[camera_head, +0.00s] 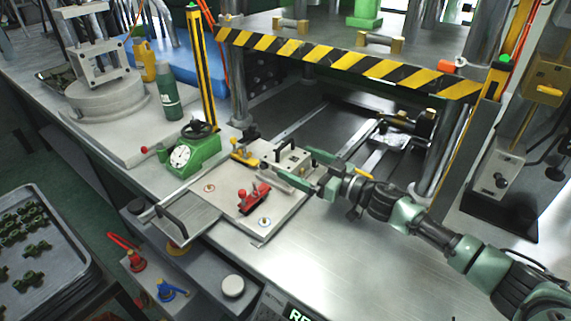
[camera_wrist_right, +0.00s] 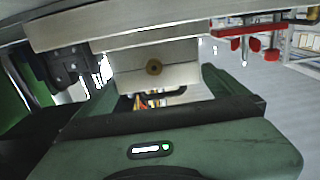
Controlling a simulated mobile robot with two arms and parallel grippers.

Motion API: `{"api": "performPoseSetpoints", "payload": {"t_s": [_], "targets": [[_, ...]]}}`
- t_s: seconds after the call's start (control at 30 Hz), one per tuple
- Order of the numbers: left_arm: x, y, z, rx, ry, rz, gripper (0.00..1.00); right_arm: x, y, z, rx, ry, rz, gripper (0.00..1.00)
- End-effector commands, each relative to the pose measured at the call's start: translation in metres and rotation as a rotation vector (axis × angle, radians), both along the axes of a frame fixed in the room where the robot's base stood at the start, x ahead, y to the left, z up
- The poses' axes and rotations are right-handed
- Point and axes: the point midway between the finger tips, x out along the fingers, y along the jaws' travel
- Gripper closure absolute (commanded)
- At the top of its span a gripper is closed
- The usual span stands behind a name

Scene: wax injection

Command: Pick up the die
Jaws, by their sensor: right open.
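The die (camera_head: 291,158) is a small silver metal block with a black handle on top. It sits on the light metal plate (camera_head: 272,217) in the middle of the head view. In the right wrist view the die (camera_wrist_right: 178,73) fills the upper middle and shows a round brass-coloured hole. My right gripper (camera_head: 296,164) comes in from the right with its green fingers spread open, one on the far side and one on the near side of the die. I cannot tell whether the fingers touch it. My left gripper is not in view.
A red clamp (camera_head: 254,198) is on the plate in front of the die. A green dial gauge (camera_head: 196,151) stands to the left. A yellow-black striped press beam (camera_head: 345,62) spans behind. The bare bench (camera_head: 330,250) is free at front right. A tray of green parts (camera_head: 50,270) is at far left.

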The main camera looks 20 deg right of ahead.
Motion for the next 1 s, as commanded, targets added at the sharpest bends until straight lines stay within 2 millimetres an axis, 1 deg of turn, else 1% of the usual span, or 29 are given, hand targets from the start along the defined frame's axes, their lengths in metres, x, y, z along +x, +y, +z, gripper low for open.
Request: {"api": "performPoseSetpoints", "payload": {"t_s": [0.03,0.2,0.3,0.5,0.53,0.57,0.6,0.67,0.7,0.77,0.8,0.83,1.0], "targets": [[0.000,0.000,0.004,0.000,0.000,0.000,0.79,0.008,0.006,0.005,0.003,-0.003,0.000,0.00],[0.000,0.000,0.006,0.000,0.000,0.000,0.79,0.026,0.019,0.004,0.003,-0.001,0.000,0.00],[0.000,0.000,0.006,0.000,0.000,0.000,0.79,0.030,0.021,0.003,0.001,-0.001,-0.001,0.00],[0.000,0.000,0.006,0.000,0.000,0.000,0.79,0.030,0.021,0.002,0.001,-0.001,0.000,0.00],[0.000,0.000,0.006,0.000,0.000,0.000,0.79,0.030,0.021,0.002,0.001,-0.001,0.000,0.06],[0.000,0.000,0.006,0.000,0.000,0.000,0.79,0.030,0.021,0.002,0.001,-0.001,0.000,0.14],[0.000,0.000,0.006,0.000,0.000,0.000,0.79,0.030,0.021,0.002,0.001,-0.001,0.000,0.25],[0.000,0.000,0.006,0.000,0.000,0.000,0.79,0.030,0.021,0.002,0.001,-0.001,0.000,0.42],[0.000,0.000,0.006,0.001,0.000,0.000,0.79,0.030,0.021,0.002,0.001,-0.001,0.000,0.53],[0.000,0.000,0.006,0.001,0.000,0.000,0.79,0.030,0.021,0.002,0.001,-0.001,0.000,0.70],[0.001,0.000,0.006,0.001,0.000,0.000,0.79,0.030,0.021,0.002,0.001,-0.001,0.000,0.81],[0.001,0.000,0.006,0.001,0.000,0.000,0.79,0.031,0.021,0.008,0.005,-0.008,0.001,0.82],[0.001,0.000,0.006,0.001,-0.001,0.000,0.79,0.031,0.021,0.007,0.004,-0.007,0.000,0.82]]}}
